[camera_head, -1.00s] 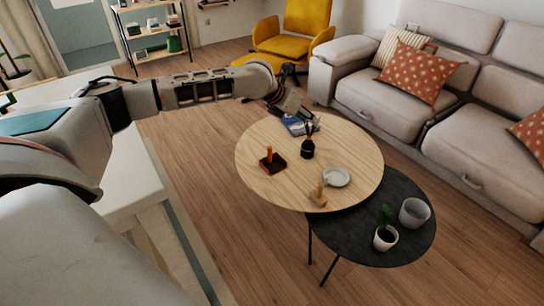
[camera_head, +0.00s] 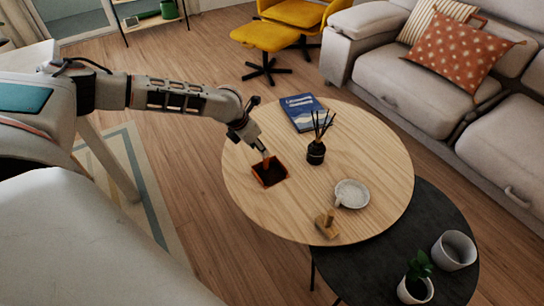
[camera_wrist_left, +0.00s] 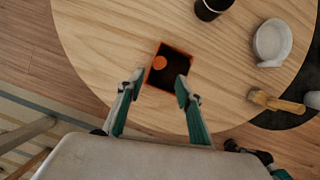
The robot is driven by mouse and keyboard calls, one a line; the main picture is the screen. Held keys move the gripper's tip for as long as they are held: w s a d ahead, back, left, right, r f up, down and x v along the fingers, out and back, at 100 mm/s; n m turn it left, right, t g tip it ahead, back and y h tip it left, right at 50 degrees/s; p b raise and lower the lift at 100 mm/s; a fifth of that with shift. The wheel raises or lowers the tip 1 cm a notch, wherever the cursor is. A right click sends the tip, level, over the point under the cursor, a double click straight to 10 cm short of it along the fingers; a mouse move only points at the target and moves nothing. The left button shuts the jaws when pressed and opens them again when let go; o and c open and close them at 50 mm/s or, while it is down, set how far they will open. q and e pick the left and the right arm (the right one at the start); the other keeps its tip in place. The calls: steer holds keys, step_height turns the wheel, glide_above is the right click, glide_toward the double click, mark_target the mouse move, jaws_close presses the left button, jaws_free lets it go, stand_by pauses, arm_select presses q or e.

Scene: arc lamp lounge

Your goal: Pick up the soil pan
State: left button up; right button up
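The soil pan (camera_head: 277,177) is a small square orange-rimmed tray with a dark inside, lying near the left edge of the round wooden table (camera_head: 350,130). An orange upright handle (camera_head: 266,160) rises from it. My left gripper (camera_head: 260,149) hangs just above the pan, close to the handle. In the left wrist view the pan (camera_wrist_left: 177,66) lies ahead of the open fingers (camera_wrist_left: 159,85), and the round handle top (camera_wrist_left: 159,62) shows between and beyond the tips. I cannot tell whether a finger touches it. My right gripper is out of view.
A blue book (camera_head: 302,112), a black reed diffuser (camera_head: 316,152), a pale dish (camera_head: 352,194) and a wooden-handled brush (camera_head: 327,225) share the table. A lower dark table (camera_head: 385,262) holds a plant (camera_head: 417,280) and a grey cup (camera_head: 454,250). A sofa (camera_head: 420,95) stands behind.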

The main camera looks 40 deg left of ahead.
arm_select(q)
steer(key=b, duration=0.3)
glide_toward(270, 166)
steer(key=shift+w+a+f, duration=0.1)
steer(key=shift+w+f, duration=0.4)
steer(key=shift+w, duration=0.1)
steer(key=shift+w+f, duration=0.45)
steer(key=shift+w, duration=0.05)
steer(key=shift+r, duration=0.1)
jaws_close()
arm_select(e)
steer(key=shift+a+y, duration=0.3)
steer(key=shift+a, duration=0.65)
